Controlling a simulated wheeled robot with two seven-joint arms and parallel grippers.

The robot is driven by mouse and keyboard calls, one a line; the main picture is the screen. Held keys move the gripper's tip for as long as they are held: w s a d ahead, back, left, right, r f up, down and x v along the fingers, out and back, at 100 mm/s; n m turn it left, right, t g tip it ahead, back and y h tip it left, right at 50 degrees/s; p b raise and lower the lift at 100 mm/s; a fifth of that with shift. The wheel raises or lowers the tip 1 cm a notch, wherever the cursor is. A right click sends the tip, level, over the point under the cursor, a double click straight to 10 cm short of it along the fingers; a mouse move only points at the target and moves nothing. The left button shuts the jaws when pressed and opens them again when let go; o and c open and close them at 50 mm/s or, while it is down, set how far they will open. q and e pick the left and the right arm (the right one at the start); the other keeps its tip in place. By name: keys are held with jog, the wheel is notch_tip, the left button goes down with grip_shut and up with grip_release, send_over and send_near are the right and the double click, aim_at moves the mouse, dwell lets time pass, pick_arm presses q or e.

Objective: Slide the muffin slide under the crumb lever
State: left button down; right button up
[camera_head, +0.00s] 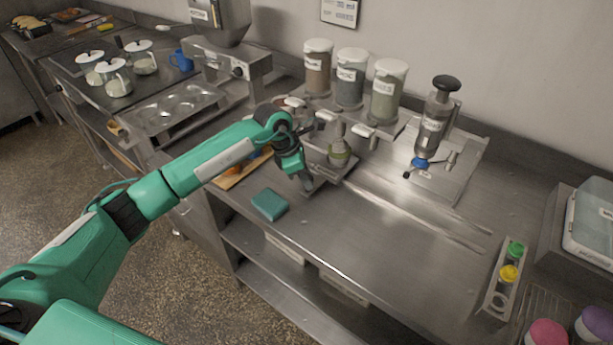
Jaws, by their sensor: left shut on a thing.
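The muffin slide (346,172) is a small metal carriage on the counter rails, with a round green-banded muffin cup (340,153) standing on it. My left gripper (307,184) is low at the slide's front left side and shut on it, apparently at its handle; the fingers hide the exact grip. Behind it, three labelled canisters with white lids (350,75) stand in a row with pale levers (364,132) below them. The labels are too small to read, so I cannot tell which lever is the crumb lever. My right gripper is out of view.
Metal rails (410,207) run right along the counter, clear of objects. A grey press with a black knob (435,120) stands behind them. A teal sponge (269,204) lies front left of the gripper. A rack with green and yellow caps (502,285) stands at right.

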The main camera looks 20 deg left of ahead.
pick_arm(q)
jog(key=w+a+b, duration=0.1)
jog(key=a, duration=0.1)
jog(key=w+a+b, duration=0.1)
jog(key=a+b, duration=0.1)
jog(key=a, duration=0.1)
jog(key=a+b, duration=0.2)
jog(key=shift+w+a+f, duration=0.2)
jog(key=shift+w+a, duration=0.15)
jog(key=shift+w, duration=0.05)
jog(key=shift+w+a+r, duration=0.15)
jog(key=shift+a, duration=0.3)
jog(key=shift+w+a+r, duration=0.1)
jog(key=shift+w+a, duration=0.05)
jog(key=shift+a, duration=0.3)
jog(key=c, duration=1.3)
grip_release()
jog(key=shift+o, duration=1)
jog(key=shift+a, duration=0.15)
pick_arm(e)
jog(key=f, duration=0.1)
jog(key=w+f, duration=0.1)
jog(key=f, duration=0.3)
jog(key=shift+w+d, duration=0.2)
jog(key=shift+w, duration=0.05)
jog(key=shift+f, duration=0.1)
